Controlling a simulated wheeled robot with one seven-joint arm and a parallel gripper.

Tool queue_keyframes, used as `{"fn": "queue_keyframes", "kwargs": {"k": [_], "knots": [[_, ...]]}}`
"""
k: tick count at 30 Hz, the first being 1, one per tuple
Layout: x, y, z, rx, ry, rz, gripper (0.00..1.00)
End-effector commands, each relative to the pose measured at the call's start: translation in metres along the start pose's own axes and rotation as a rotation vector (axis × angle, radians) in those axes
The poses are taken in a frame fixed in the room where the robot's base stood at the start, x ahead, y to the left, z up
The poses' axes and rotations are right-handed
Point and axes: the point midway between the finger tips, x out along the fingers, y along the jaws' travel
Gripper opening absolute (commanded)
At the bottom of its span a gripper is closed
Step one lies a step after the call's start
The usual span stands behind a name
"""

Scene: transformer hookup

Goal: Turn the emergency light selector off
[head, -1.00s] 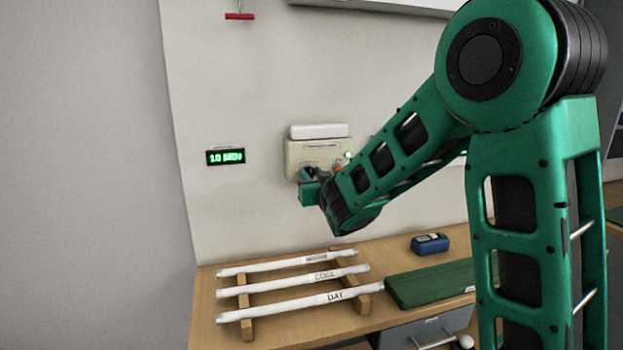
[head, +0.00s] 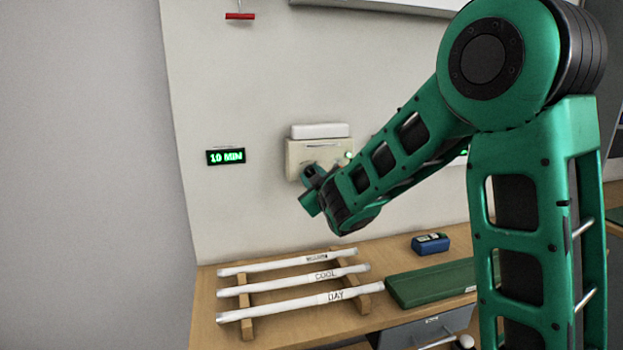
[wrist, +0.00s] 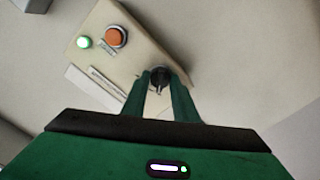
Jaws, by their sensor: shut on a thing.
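The emergency light unit (head: 298,152) is a beige box on the wall with a white lamp (head: 319,131) on top. In the wrist view its panel (wrist: 110,45) is tilted and carries a dark round selector (wrist: 160,76) with a small pointer. My gripper (wrist: 159,88) is shut on the selector, one green finger on each side. In the head view my gripper (head: 309,174) is at the box front and hides the selector. An orange button (wrist: 115,37) and a lit green lamp (wrist: 84,42) are on the same panel.
A green "10 MIN" display (head: 226,156) is on the wall to the left. Below, several labelled white tubes (head: 290,282) lie on a wooden rack. A blue meter (head: 430,244) and a green mat (head: 430,284) are on the bench.

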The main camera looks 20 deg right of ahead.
Motion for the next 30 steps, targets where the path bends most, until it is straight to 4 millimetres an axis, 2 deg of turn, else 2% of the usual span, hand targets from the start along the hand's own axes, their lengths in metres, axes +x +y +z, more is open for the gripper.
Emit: {"fn": "queue_keyframes", "kwargs": {"k": [19, 20, 22, 30], "knots": [[-0.0003, -0.0017, 0.0003, -0.061, -0.001, -0.003, 0.04], [-0.0003, -0.0017, 0.0003, -0.061, -0.001, -0.003, 0.28], [-0.0003, -0.0016, 0.0003, -0.061, -0.001, -0.003, 0.44], [-0.0004, -0.0009, 0.0001, -0.06, 0.0, -0.001, 0.44]]}}
